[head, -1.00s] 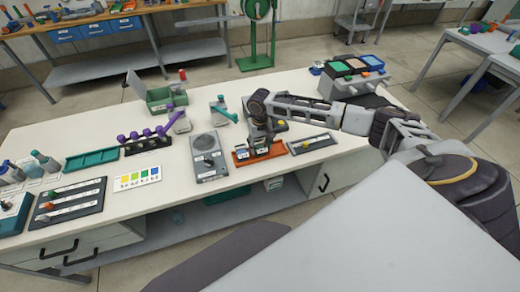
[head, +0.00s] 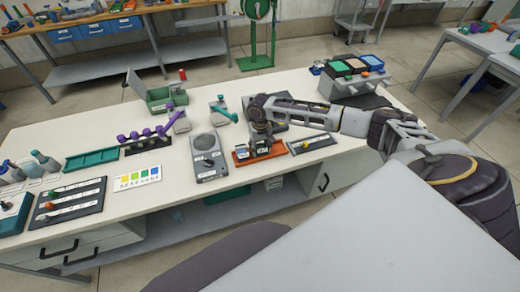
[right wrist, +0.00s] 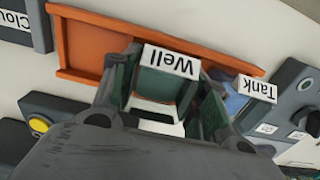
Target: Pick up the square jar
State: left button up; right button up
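My right gripper (right wrist: 168,100) reaches down over an orange tray (right wrist: 80,52) on the bench. In the right wrist view its two fingers stand apart, one on each side of a dark green, square-sided jar labelled "Well" (right wrist: 172,62). The jar fits closely between the finger pads; I see no clear grip on it. A bluish jar labelled "Tank" (right wrist: 258,90) stands to the right, beside the right finger. In the head view the right gripper (head: 262,142) hides part of the tray (head: 243,160) and its jars. My left gripper is not in view.
A grey device with a round plate (head: 208,160) stands left of the tray. A green box (head: 160,100) and purple-handled items are farther back.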

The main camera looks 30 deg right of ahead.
jog(key=shift+r, duration=0.1)
jog(key=shift+r, duration=4.9)
jog(key=shift+s+f, duration=0.1)
